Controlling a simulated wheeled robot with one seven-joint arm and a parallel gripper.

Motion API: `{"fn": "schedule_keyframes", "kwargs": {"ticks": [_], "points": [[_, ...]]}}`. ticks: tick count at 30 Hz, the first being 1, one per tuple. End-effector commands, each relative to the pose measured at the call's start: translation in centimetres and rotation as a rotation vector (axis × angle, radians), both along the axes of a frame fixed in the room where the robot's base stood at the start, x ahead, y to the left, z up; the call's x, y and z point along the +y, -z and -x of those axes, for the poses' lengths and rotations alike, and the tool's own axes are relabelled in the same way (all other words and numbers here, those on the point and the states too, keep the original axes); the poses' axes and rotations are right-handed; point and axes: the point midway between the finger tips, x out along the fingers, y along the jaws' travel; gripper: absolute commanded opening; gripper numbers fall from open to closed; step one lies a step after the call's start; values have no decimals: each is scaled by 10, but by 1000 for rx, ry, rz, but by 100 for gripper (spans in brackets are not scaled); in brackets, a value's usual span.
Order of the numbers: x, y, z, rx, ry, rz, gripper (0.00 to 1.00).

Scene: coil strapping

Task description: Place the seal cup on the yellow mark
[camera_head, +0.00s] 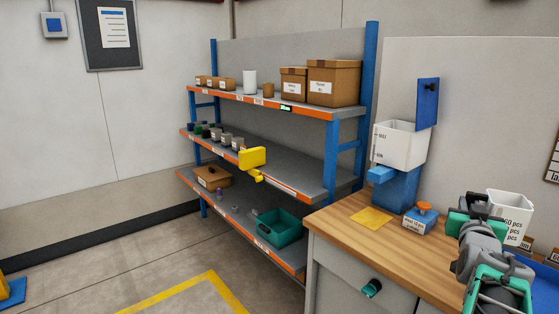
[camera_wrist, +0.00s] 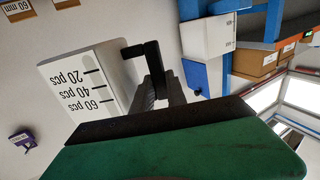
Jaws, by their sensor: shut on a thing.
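The seal cup (camera_head: 515,206) is a white, tapered cup with black level lines and "pcs" lettering. It stands upright at the right of the head view, partly hidden by my gripper (camera_head: 488,214). In the wrist view the cup (camera_wrist: 85,82) is beside the dark fingers of my gripper (camera_wrist: 152,72), its lettering upside down. My gripper is shut on the cup at its side; the exact contact is hard to see. The yellow mark (camera_head: 371,219) is a flat square on the wooden bench top, left of the cup, with nothing on it.
A blue dispenser (camera_head: 397,188) with a white hopper stands behind the mark. A small labelled box with an orange knob (camera_head: 420,218) stands right of the mark, between it and my gripper. The bench top (camera_head: 400,247) is clear in front. A shelf rack (camera_head: 290,150) stands at left.

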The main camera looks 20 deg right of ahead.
Motion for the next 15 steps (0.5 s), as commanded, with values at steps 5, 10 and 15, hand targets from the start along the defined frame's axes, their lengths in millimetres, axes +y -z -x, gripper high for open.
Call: {"fn": "schedule_keyframes", "kwargs": {"ticks": [5,10,15], "points": [[15,12,-14,1,-29,-1,0],[37,30,-33,1,-67,-1,0],[67,54,-55,1,-117,-1,0]]}}
